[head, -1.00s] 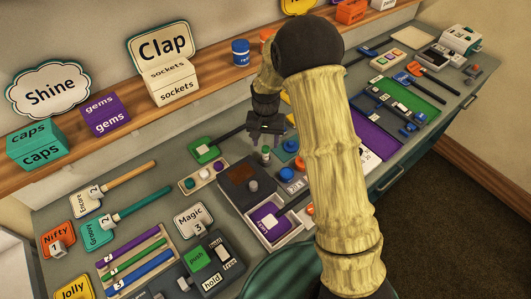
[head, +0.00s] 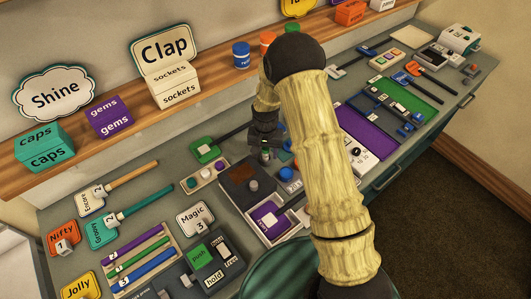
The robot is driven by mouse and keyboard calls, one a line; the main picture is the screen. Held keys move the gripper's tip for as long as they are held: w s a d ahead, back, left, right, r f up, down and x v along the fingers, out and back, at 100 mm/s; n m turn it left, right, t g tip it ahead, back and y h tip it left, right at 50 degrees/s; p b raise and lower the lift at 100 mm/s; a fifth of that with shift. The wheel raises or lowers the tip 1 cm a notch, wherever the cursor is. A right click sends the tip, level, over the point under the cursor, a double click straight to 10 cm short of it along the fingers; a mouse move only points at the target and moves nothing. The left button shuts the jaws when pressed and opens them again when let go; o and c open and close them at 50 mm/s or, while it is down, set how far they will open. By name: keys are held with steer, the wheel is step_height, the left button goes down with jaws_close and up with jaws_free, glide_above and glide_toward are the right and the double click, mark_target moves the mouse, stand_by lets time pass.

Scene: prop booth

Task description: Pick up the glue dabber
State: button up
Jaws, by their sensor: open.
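My gripper (head: 265,146) is open and points down over the middle of the bench, just behind the brown-topped tray (head: 243,177). A small upright piece (head: 266,157) shows right below and between the fingers; it looks like the glue dabber, but it is tiny and mostly hidden by the gripper. I cannot tell whether the fingers touch it. My arm covers the bench just to the right.
A green block (head: 205,151) and a white strip with round pieces (head: 206,175) lie left of the gripper. A purple piece (head: 265,218) sits in the tray's front part. A wooden shelf (head: 130,132) with boxes runs behind.

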stand_by(0.5)
jaws_close()
steer(key=shift+r, duration=0.1)
step_height(320, 180, up, 10)
steer(key=b, duration=0.2)
steer(key=shift+b, duration=0.35)
stand_by(0.3)
